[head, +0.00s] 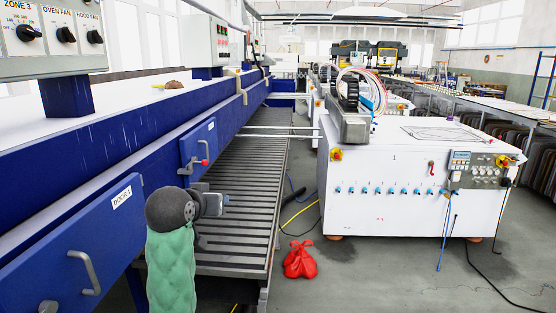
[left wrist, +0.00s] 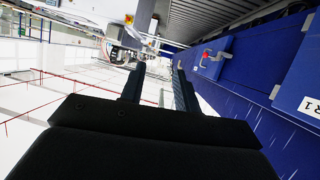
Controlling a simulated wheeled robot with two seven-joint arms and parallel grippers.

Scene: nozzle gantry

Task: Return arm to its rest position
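My left arm, with a green sleeve and a dark grey joint, rises from the bottom of the head view. Its gripper (head: 214,204) is held in front of the slatted conveyor bed, beside the blue oven. In the left wrist view the two fingers of the left gripper (left wrist: 158,80) stand apart with nothing seen between them. My right arm and gripper are not in the head view.
The blue oven side with the DOOR 1 panel (head: 75,245) and a red-knobbed handle (head: 203,162) is close on the left. The slatted bed (head: 245,185) runs behind the gripper. A red bag (head: 300,261) lies on the floor before a white machine (head: 385,195). Cables cross the floor.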

